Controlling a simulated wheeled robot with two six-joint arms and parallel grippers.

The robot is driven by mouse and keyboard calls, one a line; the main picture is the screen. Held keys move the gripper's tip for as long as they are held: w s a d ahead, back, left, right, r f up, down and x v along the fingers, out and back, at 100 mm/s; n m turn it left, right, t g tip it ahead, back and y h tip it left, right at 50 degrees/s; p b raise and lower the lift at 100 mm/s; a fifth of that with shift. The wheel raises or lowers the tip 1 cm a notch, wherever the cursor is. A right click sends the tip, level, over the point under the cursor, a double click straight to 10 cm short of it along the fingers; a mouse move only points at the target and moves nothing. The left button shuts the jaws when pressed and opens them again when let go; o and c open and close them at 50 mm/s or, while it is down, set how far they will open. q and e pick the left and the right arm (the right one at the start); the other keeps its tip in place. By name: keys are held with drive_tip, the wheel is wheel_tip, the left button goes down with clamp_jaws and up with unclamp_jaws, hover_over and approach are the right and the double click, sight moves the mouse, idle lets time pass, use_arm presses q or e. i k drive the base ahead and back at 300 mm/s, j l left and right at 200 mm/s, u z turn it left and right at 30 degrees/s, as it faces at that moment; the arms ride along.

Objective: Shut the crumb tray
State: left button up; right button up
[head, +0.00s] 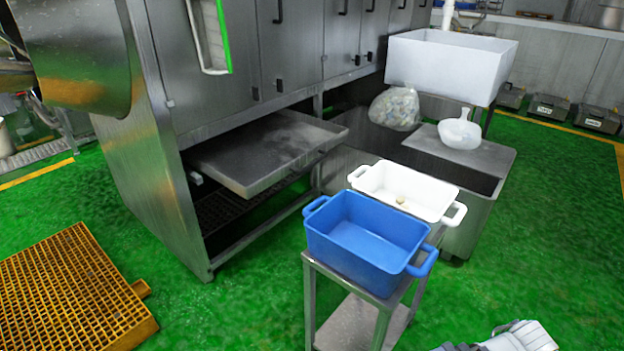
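The crumb tray (262,150) is a flat, shallow grey metal tray with low rims. It sticks out of the open lower bay of the large steel machine (225,95), and its back part is inside the bay. Its surface looks dusty and has nothing large on it. My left gripper is not in view. A white and grey part at the bottom right edge (515,338) looks like my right arm, cut off by the frame; its fingertips do not show. Nothing of mine touches the tray.
A steel stand (350,318) holds a blue tub (362,240) and a white tub (405,190), right of and in front of the tray. An orange grating (70,290) lies on the floor at left. Green floor (215,315) is clear between grating and stand.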

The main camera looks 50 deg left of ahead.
sight(248, 159)
drive_tip(key=i+j+u, duration=0.1)
drive_tip(key=u, duration=1.85)
drive_tip(key=i, duration=0.4)
